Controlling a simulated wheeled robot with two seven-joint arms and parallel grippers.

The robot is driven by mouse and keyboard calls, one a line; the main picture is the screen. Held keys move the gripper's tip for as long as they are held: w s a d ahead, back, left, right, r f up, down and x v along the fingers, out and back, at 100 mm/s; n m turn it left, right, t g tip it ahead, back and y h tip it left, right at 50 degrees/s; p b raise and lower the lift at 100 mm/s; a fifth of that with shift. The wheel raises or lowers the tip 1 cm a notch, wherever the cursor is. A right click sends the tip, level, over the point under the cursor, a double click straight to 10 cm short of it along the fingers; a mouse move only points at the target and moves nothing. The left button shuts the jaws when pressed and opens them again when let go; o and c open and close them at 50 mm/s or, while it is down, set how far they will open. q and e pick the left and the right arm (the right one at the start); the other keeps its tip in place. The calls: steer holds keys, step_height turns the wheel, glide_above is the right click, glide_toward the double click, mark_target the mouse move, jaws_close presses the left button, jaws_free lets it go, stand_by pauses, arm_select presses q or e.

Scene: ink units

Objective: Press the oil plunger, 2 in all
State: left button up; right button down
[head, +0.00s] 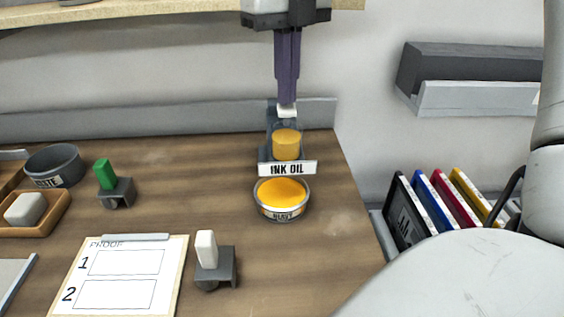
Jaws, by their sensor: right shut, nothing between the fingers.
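The ink oil dispenser (286,144) stands near the back right of the wooden table, with amber oil in its clear body and an "INK OIL" label on its front. Its white plunger top (287,110) shows just under my right gripper (287,102). The gripper points straight down with its purple fingers closed together and nothing between them. The fingertips look to be at the plunger top; I cannot tell for sure whether they touch. A round tin (283,213) holding orange-yellow content stands in front of the dispenser. My left gripper is not in view.
A proof sheet (122,270) lies front left. A white-handled tool (215,264) and a green-handled tool (115,190) stand nearby. A dark waste bowl (55,166) and a wooden tray (38,222) are at left. Coloured cartridges (440,200) stand right of the table. Table right of the tin is clear.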

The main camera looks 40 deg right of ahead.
steer(key=shift+f+b, duration=0.7)
steer(key=shift+f, duration=0.45)
steer(key=shift+r, duration=0.2)
steer(key=shift+r+p, duration=1.15)
steer(key=shift+f, duration=0.2)
steer(key=shift+f+b, duration=0.9)
steer(key=shift+f, duration=0.2)
